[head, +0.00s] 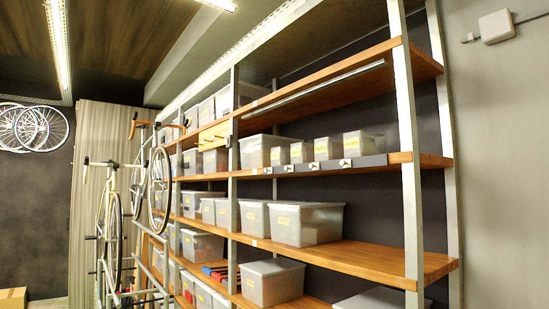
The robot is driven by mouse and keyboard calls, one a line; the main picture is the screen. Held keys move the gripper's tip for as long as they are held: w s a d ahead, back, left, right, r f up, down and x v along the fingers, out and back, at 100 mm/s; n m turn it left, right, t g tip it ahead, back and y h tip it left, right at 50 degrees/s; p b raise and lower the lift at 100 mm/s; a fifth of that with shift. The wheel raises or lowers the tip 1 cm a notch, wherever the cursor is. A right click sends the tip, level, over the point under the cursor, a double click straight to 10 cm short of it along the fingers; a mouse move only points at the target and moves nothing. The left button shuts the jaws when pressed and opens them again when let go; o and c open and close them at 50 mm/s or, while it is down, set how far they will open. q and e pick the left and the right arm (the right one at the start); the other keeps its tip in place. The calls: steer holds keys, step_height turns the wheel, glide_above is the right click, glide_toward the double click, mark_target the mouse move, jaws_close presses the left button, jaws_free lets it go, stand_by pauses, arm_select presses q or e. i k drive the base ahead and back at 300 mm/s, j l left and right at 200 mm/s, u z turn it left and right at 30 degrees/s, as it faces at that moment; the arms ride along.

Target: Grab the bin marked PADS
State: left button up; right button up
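Several translucent grey bins with yellow labels stand on the shelving, but the lettering is too small to read, so I cannot tell which one is marked PADS. On the upper middle shelf are a larger bin (257,151) and smaller bins, including one at the right end (364,144). A large lidded bin (306,224) stands on the shelf below. Another bin (272,282) stands lower still. Neither of my grippers is in view.
Metal posts (409,160) divide the wooden shelves (400,258). Bicycles (112,230) hang at the left, beside the shelving. Wheels (40,128) hang on the far wall. A cardboard box (12,298) is at bottom left. The middle shelf's right part is bare.

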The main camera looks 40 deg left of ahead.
mark_target(326, 149)
steer(key=j+u, duration=0.2)
steer(key=j, duration=0.3)
steer(key=i+j+u, duration=0.1)
steer(key=j+u, duration=0.15)
steer(key=j, duration=0.3)
steer(key=i+j+u, duration=0.2)
steer(key=j, duration=0.3)
steer(key=k, duration=0.1)
